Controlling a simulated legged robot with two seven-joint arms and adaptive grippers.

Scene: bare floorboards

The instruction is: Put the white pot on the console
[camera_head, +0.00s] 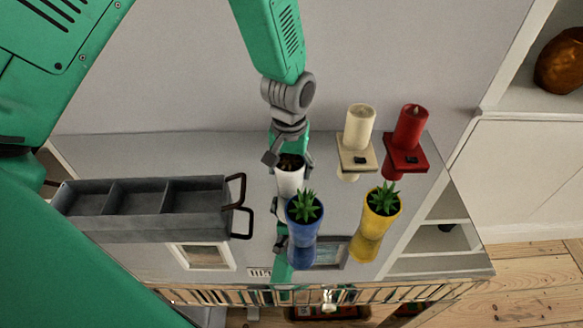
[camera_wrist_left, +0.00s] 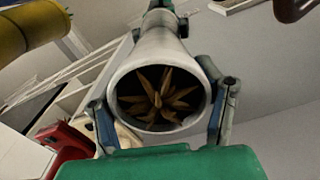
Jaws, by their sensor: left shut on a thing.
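The white pot (camera_head: 290,178), with a brown dried plant in it, is between the fingers of my left gripper (camera_head: 287,160) over the mirror-topped console (camera_head: 340,215). In the left wrist view, the white pot (camera_wrist_left: 172,62) has its open mouth facing the camera. The left gripper's fingers (camera_wrist_left: 160,118) press on both sides of it. The pot looks roughly upright, close above or touching its reflection; I cannot tell which. My right gripper is not in view.
A blue pot (camera_head: 304,209) stands just in front of the white pot, and a yellow pot (camera_head: 381,203) to its right. A cream candle holder (camera_head: 357,158) and a red one (camera_head: 407,160) stand behind. A grey divided tray (camera_head: 150,226) is at left.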

